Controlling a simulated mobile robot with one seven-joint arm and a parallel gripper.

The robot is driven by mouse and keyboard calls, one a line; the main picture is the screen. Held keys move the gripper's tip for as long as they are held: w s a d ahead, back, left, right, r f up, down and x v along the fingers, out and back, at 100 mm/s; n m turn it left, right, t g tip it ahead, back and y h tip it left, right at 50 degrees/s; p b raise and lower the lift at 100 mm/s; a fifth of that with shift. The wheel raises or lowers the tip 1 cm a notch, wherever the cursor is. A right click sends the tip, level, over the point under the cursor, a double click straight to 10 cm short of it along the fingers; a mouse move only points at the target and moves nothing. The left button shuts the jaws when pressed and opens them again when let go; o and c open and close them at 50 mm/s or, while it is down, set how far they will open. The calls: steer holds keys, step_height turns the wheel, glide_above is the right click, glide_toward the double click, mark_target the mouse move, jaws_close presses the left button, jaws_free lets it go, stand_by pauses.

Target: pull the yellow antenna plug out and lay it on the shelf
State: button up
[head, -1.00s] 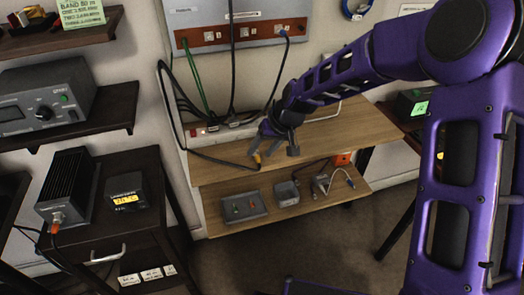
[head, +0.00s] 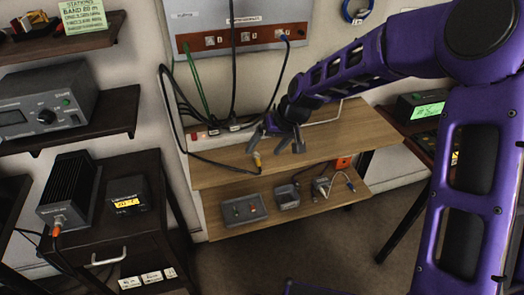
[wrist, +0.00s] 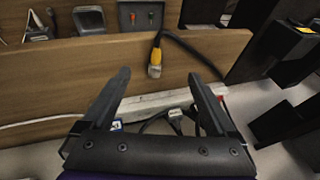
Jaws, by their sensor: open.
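The yellow antenna plug (head: 257,161) is at the end of a black cable near the front edge of the upper wooden shelf (head: 340,130). It appears to lie on that shelf. The wrist view shows the yellow plug (wrist: 155,62) with its cable running off to the right. My gripper (head: 275,149) is open and empty, just beside the plug in the head view. In the wrist view, the fingertips of my gripper (wrist: 157,76) are apart, and the plug shows beyond the gap between them.
Above is a wall panel (head: 240,40) with several sockets and hanging cables. A power strip (head: 205,132) lies at the back of the upper shelf, whose right part is clear.

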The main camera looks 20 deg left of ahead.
steer(key=p+v, duration=0.2)
steer(key=v, duration=1.2)
steer(key=shift+r, duration=0.3)
